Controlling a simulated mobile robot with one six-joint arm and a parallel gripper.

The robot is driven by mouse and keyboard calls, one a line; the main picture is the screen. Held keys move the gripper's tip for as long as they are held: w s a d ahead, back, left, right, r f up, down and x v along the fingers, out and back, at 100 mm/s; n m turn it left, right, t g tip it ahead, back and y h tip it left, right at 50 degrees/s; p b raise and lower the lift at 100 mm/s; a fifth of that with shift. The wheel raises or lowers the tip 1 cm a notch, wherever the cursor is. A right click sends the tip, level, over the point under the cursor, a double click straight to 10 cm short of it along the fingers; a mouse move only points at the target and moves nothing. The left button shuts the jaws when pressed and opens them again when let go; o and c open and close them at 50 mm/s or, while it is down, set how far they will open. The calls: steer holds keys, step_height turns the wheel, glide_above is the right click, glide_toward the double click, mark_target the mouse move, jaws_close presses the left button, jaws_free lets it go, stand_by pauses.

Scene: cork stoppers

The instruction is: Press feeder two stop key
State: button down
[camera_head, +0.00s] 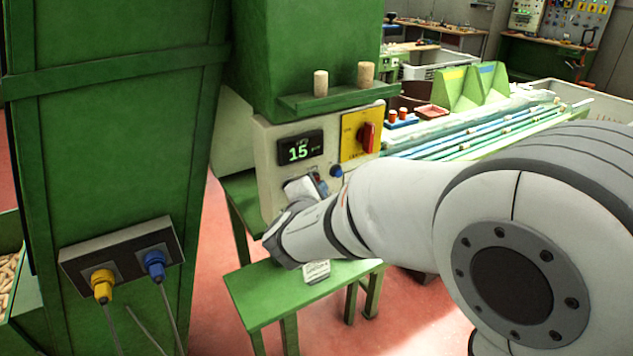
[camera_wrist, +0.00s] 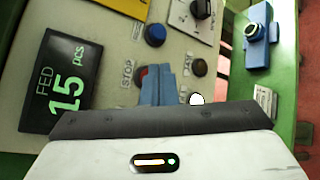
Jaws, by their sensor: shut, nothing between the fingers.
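The feeder's control panel (camera_head: 272,172) is cream, with a lit display (camera_head: 301,149) reading 15 pcs. In the wrist view the display (camera_wrist: 68,82) also reads FED. The red stop key (camera_wrist: 141,73) sits beside the printed word STOP, partly hidden behind my fingers. My gripper (camera_wrist: 158,72) is shut and empty, its blue-grey fingertips at the right edge of the red key. I cannot tell whether they touch it. In the head view my wrist covers the panel's lower part. A dark round key (camera_wrist: 198,68) lies right of the fingers. The feeder's number is not legible.
A blue button (camera_wrist: 155,35) is close to the stop key. A red rotary switch (camera_head: 367,137) on a yellow plate is higher on the panel. Two corks (camera_head: 321,83) stand on the ledge above. A green bench (camera_head: 270,298) is below my wrist.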

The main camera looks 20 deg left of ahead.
steer(key=shift+w+a, duration=0.25)
steer(key=shift+a, duration=0.05)
stand_by(0.5)
steer(key=shift+s+d+b, duration=0.1)
steer(key=shift+b, duration=0.3)
steer(key=shift+s+d+b, duration=0.45)
steer(key=shift+d+b, duration=0.05)
steer(key=shift+d, duration=0.05)
steer(key=s+d+b, duration=0.2)
steer(key=s+d, duration=0.1)
steer(key=shift+s+d, duration=0.15)
steer(key=shift+d, duration=0.25)
stand_by(0.6)
